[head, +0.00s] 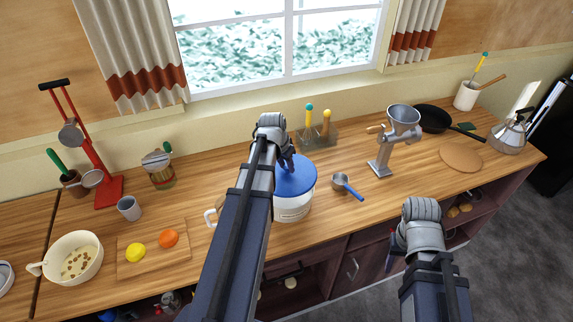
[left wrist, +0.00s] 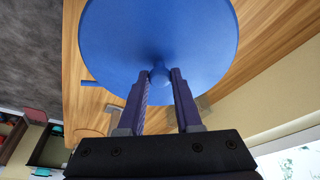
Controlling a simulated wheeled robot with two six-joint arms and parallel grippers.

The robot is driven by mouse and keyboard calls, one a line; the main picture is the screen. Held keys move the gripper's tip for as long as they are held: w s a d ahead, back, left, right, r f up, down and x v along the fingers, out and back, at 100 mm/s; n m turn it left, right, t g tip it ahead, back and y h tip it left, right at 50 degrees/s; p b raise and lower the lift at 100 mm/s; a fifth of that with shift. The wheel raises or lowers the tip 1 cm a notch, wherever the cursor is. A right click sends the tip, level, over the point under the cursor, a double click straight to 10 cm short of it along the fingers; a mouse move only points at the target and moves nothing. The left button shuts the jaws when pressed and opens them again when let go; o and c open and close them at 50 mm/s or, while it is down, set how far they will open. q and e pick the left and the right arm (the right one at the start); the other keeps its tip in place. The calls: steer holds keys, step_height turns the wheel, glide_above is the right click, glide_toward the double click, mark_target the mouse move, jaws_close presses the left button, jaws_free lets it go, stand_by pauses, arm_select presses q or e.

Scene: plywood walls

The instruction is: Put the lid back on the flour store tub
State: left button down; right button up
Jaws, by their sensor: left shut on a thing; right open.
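The flour store tub (head: 293,207) is a white round tub on the wooden counter, just right of my left arm. The blue round lid (head: 300,178) lies over its top, looking about level. Whether it is fully seated on the rim or slightly above, I cannot tell. My left gripper (head: 287,163) is shut on the lid's knob. In the left wrist view the fingers (left wrist: 159,92) close on both sides of the knob, and the blue lid (left wrist: 160,35) fills the upper middle. My right gripper (head: 394,250) is open and empty, in front of the counter's edge.
A measuring cup (head: 341,181) with a blue handle lies right of the tub, and a grey grinder (head: 381,160) stands beyond it. A cutting board (head: 130,268) with fruit is at left. A white handle (head: 209,216) shows beside my left arm.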

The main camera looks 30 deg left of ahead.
mark_target(285, 175)
arm_select(q)
steer(key=shift+f+b, duration=3)
steer(key=shift+f, duration=0.1)
steer(key=shift+f, duration=0.15)
steer(key=shift+c, duration=0.2)
jaws_free()
stand_by(0.4)
steer(key=shift+r+p, duration=3.45)
steer(key=shift+r, duration=0.1)
